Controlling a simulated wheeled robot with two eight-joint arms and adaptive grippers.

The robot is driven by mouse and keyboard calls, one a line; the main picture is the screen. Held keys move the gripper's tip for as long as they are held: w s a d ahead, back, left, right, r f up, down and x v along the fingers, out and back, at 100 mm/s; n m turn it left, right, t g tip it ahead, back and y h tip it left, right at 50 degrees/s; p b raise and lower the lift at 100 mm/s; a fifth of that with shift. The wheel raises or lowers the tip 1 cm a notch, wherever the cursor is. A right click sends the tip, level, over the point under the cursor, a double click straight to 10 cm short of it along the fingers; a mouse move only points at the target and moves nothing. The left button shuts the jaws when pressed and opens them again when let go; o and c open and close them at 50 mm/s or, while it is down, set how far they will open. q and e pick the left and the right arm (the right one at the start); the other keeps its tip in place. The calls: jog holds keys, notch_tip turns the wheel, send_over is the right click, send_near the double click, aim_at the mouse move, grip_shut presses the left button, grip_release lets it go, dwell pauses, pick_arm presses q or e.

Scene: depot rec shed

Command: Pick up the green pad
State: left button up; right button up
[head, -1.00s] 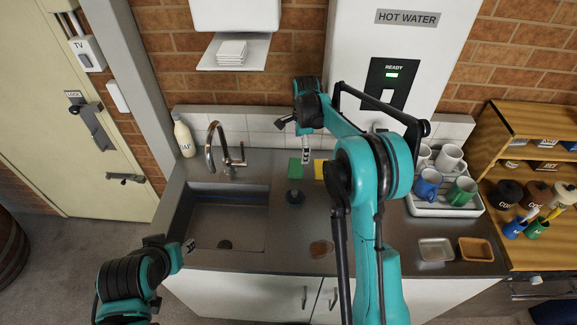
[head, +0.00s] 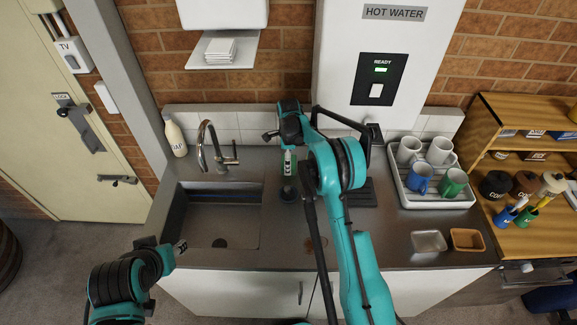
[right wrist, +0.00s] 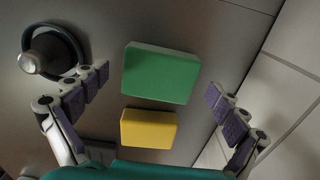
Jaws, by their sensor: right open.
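The green pad (right wrist: 162,72) lies flat on the steel counter in the right wrist view, with a yellow pad (right wrist: 149,128) just beside it, nearer the wrist. My right gripper (right wrist: 158,95) is open, its two purple-padded fingers spread to either side of the pads, touching neither. In the head view my right gripper (head: 289,165) hangs over the counter behind the round dark plug; the arm and gripper mostly hide both pads there. My left gripper (head: 182,247) is low at the front left edge of the sink, away from the pads; its jaws are too small to read.
The dark plug with a metal knob (right wrist: 40,58) sits close to one right finger; it also shows in the head view (head: 287,195). The tiled wall (right wrist: 285,85) is close on the other side. A mug rack (head: 437,200) stands right; the sink (head: 218,215) lies left.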

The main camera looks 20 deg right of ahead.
jog(key=shift+f, duration=0.2)
jog(key=shift+r, duration=0.1)
jog(key=c, duration=1.1)
jog(key=shift+o, duration=0.3)
notch_tip(320, 180, up, 10)
jog(key=p, duration=0.1)
jog(key=shift+o, duration=0.2)
jog(key=shift+c, duration=0.6)
